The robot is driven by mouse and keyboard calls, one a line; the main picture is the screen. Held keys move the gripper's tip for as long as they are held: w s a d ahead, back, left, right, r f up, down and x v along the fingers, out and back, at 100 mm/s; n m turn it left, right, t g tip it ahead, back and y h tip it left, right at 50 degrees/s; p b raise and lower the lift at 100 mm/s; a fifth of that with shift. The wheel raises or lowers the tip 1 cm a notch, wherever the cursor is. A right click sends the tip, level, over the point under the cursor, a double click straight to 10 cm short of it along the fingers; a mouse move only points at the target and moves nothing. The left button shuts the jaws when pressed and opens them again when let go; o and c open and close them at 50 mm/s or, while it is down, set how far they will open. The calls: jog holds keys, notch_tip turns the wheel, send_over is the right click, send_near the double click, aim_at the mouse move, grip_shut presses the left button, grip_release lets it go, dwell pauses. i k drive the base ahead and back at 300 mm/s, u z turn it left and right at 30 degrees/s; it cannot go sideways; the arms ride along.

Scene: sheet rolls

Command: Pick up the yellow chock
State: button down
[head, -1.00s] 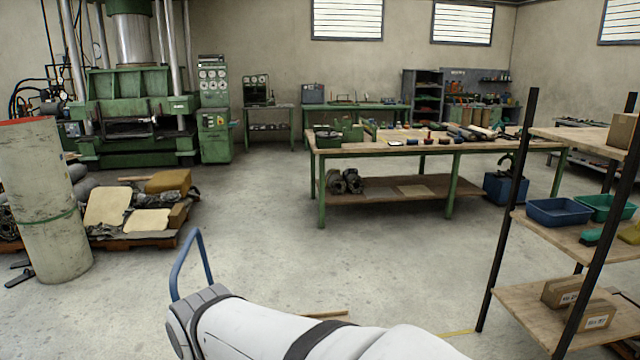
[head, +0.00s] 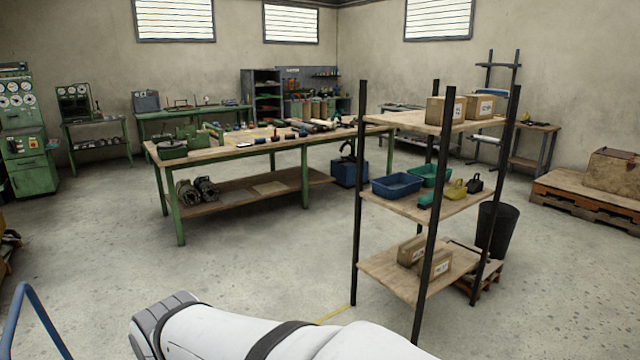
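A small yellow object (head: 455,190), which looks like the yellow chock, sits on the middle shelf of the shelving unit (head: 390,209) at right. A black object (head: 475,184) stands just right of it, and a green object (head: 427,201) lies to its left, nearer the front edge. A blue bin (head: 397,186) and a green bin (head: 430,174) stand further left on that shelf. My white arm crosses the bottom of the head view, well short of the shelf. My gripper is not in view.
Black posts (head: 428,255) frame the shelves, with cartons (head: 446,109) on top and more below. A green-legged workbench (head: 225,156) stands behind, left. A black bucket (head: 497,230) and pallets (head: 590,200) are at right. A blue handle (head: 38,310) rises lower left. Floor between is clear.

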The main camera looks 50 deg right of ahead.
aim_at(456, 192)
jog(key=z, duration=2.45)
jog(key=k, duration=1.15)
jog(key=z, duration=0.75)
jog(key=i, duration=2.1)
jog(key=z, duration=0.3)
jog(key=i, duration=1.5)
jog(key=u, duration=0.6)
jog(key=i, duration=1.3)
jog(key=u, duration=0.95)
